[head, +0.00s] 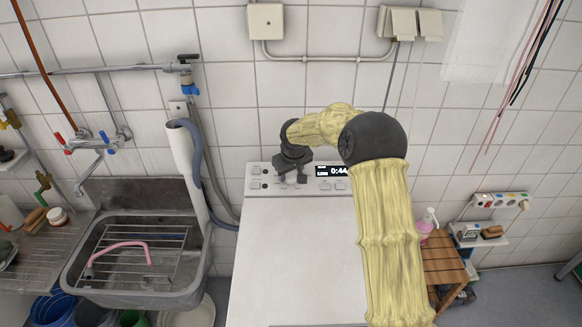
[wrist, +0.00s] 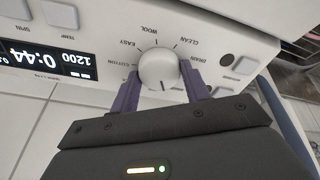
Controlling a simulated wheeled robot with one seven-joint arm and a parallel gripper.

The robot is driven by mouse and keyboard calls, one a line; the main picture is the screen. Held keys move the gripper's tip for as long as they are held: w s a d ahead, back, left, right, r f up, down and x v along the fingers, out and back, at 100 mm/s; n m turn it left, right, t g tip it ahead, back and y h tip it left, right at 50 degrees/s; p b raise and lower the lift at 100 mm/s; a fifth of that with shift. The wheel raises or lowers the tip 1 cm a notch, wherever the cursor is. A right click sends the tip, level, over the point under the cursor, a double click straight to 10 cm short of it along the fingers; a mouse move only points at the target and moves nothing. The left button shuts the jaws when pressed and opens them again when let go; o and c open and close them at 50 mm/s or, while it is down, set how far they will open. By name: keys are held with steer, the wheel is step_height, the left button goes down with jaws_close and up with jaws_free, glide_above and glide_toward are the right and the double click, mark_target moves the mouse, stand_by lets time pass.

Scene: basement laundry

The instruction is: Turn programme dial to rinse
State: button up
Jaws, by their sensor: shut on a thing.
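The programme dial (wrist: 158,66) is a round white knob on the white control panel of the washing machine (head: 300,240). In the wrist view the printed words COTTON, EASY, WOOL, CLEAN and DRAIN show around it. I cannot read the word rinse; part of the ring is hidden by my fingers. My gripper (wrist: 161,76) is shut on the dial, one purple-grey finger on each side. In the head view my gripper (head: 291,179) is at the panel, left of the display, and hides the dial. I cannot tell clearly which word the dial points to.
The lit display (head: 333,171) reads 0:44, and in the wrist view the display (wrist: 50,57) also shows 1200. Small square buttons (wrist: 245,65) sit beside the dial.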

steer(key=shift+n+p, duration=0.75)
steer(key=shift+n, duration=0.45)
steer(key=o, duration=1)
steer(key=shift+c, duration=0.2)
steer(key=v, duration=1.7)
steer(key=shift+d+r+b, duration=0.2)
steer(key=shift+r+b, duration=0.05)
steer(key=shift+b, duration=0.2)
